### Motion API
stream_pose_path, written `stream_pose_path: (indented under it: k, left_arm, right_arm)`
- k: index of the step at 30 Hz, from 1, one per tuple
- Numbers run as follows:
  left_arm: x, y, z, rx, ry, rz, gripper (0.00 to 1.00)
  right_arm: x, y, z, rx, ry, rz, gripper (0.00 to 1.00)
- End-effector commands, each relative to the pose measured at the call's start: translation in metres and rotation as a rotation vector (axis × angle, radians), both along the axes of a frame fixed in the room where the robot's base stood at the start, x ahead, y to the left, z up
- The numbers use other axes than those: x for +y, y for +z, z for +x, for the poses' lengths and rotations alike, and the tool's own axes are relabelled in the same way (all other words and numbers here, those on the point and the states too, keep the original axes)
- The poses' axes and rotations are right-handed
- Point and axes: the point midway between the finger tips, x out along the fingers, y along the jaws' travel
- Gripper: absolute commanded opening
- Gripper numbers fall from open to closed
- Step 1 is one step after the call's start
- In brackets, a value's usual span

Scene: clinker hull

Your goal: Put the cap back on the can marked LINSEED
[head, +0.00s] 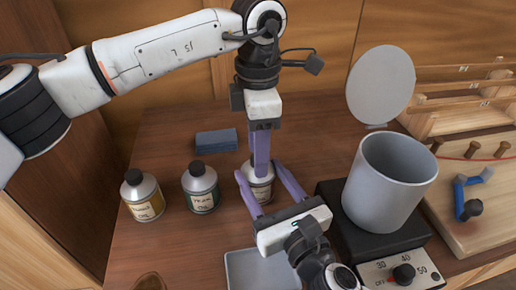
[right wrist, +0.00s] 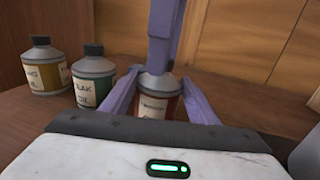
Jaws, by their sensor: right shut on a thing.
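The can taken as LINSEED (head: 262,196) stands upright on the table, rightmost of three cans; its label (right wrist: 153,106) is too small to read surely. My right gripper (head: 259,170) is shut on its body, one finger on each side. My left gripper (head: 260,171) points straight down over the can's top. Its fingers line up in both views, so their opening is hidden. They cover the can's neck, and I cannot make out the cap. The TEAK OIL can (head: 201,188) and a yellow-labelled can (head: 142,196) stand to the left with black caps on.
A blue block (head: 216,140) lies behind the cans. At right a grey pot (head: 385,190) stands on a black heater with a dial (head: 403,273), a round grey disc (head: 381,85) behind it. A pale tray (head: 262,272) lies in front. A wooden board (head: 478,225) is far right.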

Motion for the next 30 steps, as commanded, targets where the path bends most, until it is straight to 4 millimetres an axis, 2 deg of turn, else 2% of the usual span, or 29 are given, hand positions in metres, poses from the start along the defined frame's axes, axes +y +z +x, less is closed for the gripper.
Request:
stream_pose_path:
  k: [5, 8, 21, 25, 30]
  left_arm:
    - [0.0, 0.002, 0.0, -0.001, 0.001, 0.0, 0.46]
    - [0.0, 0.012, 0.001, -0.002, 0.001, -0.001, 0.46]
    - [0.0, 0.099, 0.0, -0.003, 0.001, 0.0, 0.46]
    - [-0.001, 0.114, 0.0, -0.001, 0.0, -0.001, 0.46]
    - [0.0, 0.12, 0.0, 0.0, 0.0, 0.0, 0.46]
  right_arm:
    - [0.0, -0.001, 0.0, 0.002, 0.0, -0.001, 0.0]
    - [0.0, -0.001, 0.0, 0.002, 0.0, -0.001, 0.0]
    - [0.0, -0.001, 0.0, 0.002, 0.0, -0.001, 0.0]
    - [0.0, -0.001, 0.0, 0.002, 0.0, -0.001, 0.0]
    - [0.0, -0.001, 0.0, 0.002, 0.0, -0.001, 0.0]
